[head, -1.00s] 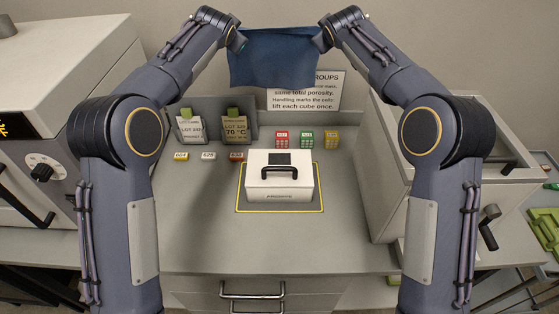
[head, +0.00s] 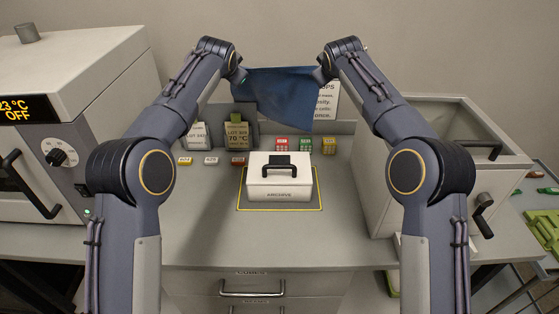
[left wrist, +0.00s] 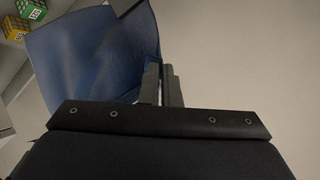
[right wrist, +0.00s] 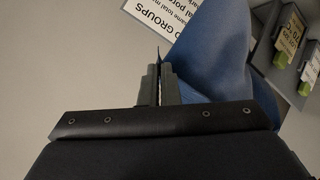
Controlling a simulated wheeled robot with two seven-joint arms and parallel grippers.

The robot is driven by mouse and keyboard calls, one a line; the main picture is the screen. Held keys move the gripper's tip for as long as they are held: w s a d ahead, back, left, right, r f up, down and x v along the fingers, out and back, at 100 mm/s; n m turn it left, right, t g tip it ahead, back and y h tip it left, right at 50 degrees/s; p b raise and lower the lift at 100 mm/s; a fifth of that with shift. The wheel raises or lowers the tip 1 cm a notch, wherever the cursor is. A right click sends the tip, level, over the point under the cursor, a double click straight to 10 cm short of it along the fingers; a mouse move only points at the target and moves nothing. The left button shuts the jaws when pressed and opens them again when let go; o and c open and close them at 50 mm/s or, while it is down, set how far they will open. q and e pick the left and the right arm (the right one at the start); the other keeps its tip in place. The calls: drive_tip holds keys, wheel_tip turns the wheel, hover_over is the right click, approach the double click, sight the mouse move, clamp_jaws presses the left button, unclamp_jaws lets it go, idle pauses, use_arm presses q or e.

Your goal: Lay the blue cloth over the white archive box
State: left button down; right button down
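The blue cloth (head: 282,95) hangs spread between my two grippers, above and behind the white archive box, apart from it. My left gripper (head: 240,76) is shut on the cloth's upper left corner; the left wrist view shows its fingers (left wrist: 158,84) pinching the cloth (left wrist: 90,50). My right gripper (head: 321,72) is shut on the upper right corner; the right wrist view shows its fingers (right wrist: 158,84) closed at the cloth edge (right wrist: 208,60). The white archive box (head: 280,184) with a black handle on its lid stands upright inside a yellow outline on the bench.
Red, green and yellow cubes (head: 305,146) stand behind the box, partly below the cloth. Lot cards (head: 237,134) stand at the back left, with small tags before them. An oven (head: 60,120) is on the left; a grey open bin (head: 455,135) is on the right. A sign (head: 327,100) is partly covered.

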use_arm(q)
drive_tip(key=shift+a, duration=0.3)
use_arm(e)
drive_tip(key=shift+d, duration=0.25)
